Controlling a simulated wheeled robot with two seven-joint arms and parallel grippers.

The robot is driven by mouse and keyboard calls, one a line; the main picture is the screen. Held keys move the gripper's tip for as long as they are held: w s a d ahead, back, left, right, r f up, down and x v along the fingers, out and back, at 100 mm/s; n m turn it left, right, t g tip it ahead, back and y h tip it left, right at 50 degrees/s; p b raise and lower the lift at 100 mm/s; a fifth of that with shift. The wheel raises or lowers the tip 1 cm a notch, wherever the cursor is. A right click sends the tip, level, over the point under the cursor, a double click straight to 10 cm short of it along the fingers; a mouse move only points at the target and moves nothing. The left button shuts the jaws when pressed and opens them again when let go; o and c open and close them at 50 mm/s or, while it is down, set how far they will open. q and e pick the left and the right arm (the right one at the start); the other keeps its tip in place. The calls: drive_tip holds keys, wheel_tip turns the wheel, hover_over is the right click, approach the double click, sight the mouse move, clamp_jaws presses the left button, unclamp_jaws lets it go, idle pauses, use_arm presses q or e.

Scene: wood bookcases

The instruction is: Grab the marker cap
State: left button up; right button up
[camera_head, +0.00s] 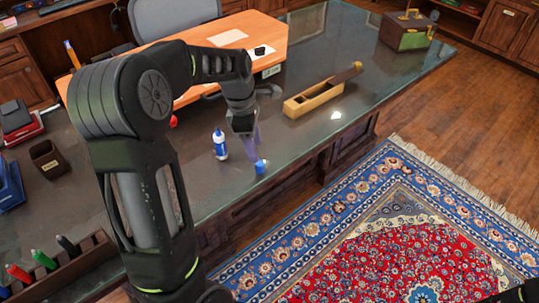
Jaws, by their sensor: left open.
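A small blue piece (260,167), which looks like the marker cap, is at the front edge of the dark desk top (310,140). My left arm comes in from the left and bends over the desk. My left gripper (254,146) points down, open, with its fingers just above the blue piece. The fingers look faint and purplish, and whether they touch the piece is unclear. A blue-and-white bottle-like object (220,146) stands just left of the gripper. Only a dark bit of my right arm shows at the lower right corner; its gripper is out of view.
A wooden box (309,101) lies right of the gripper. A green-brown case (407,32) stands at the far right. A rack (60,273) with red, green and black markers is at lower left. A dark cup (48,160) stands left. A patterned rug lies below.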

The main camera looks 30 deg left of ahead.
sight(260, 163)
use_arm(q)
drive_tip(key=shift+s, duration=0.15)
drive_tip(key=shift+w+d+f, duration=0.1)
drive_tip(key=shift+f, duration=0.55)
drive_tip(key=shift+w+d+f, duration=0.1)
drive_tip(key=shift+f, duration=0.55)
drive_tip(key=f, duration=0.5)
drive_tip(key=shift+w+d+p, duration=0.35)
drive_tip(key=shift+w, duration=0.05)
drive_tip(key=shift+c, duration=0.4)
clamp_jaws()
